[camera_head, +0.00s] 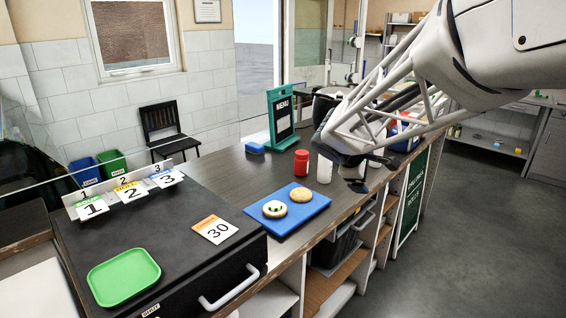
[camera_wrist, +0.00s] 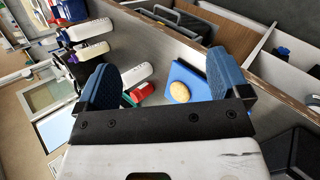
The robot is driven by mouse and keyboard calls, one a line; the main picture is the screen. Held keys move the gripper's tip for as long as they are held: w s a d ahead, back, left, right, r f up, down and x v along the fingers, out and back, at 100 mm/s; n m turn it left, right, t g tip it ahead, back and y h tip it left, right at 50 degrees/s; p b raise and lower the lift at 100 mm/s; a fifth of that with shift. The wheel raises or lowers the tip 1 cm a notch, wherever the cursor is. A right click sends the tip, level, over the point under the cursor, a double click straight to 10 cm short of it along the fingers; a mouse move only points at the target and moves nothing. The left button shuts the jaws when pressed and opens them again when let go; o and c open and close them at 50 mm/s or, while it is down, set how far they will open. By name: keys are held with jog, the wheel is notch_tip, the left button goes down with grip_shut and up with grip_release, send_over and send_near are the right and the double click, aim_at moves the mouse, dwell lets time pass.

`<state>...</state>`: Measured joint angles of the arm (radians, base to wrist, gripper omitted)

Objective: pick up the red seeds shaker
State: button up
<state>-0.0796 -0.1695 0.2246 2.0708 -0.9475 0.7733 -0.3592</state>
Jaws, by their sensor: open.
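The red seeds shaker (camera_head: 301,162) stands upright on the dark counter, just left of a white shaker (camera_head: 324,170). In the wrist view the red shaker (camera_wrist: 142,92) shows small between my fingers, nearer the left one, lying sideways in the tilted picture. My gripper (camera_head: 362,172) is to the right of both shakers, over the counter's right side. Its blue-padded fingers (camera_wrist: 163,78) are spread wide and nothing is between them. The gripper is apart from the red shaker. Its exact height above the counter is hard to tell.
A blue tray (camera_head: 304,211) with two round bread pieces lies in front of the shakers. A green menu stand (camera_head: 281,117) and a blue sponge-like block (camera_head: 255,148) are behind. A clear screen crosses the counter's left. Several bottles stand beyond my gripper.

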jog(key=w+a+f+n+t, duration=0.2)
jog(key=w+n, duration=0.3)
jog(key=w, duration=0.7)
jog(key=n+t+y, duration=0.2)
jog(key=n+t, duration=0.3)
jog(key=n, duration=1)
send_near(300, 166)
jog(key=x, duration=0.4)
jog(key=shift+w+a+f, duration=0.2)
jog(key=shift+w, duration=0.25)
jog(key=shift+x, duration=1.25)
jog(key=shift+w+d, duration=0.1)
jog(key=shift+x, duration=2.5)
jog(key=shift+d, duration=0.2)
jog(key=shift+c, duration=0.2)
jog(key=c, duration=1)
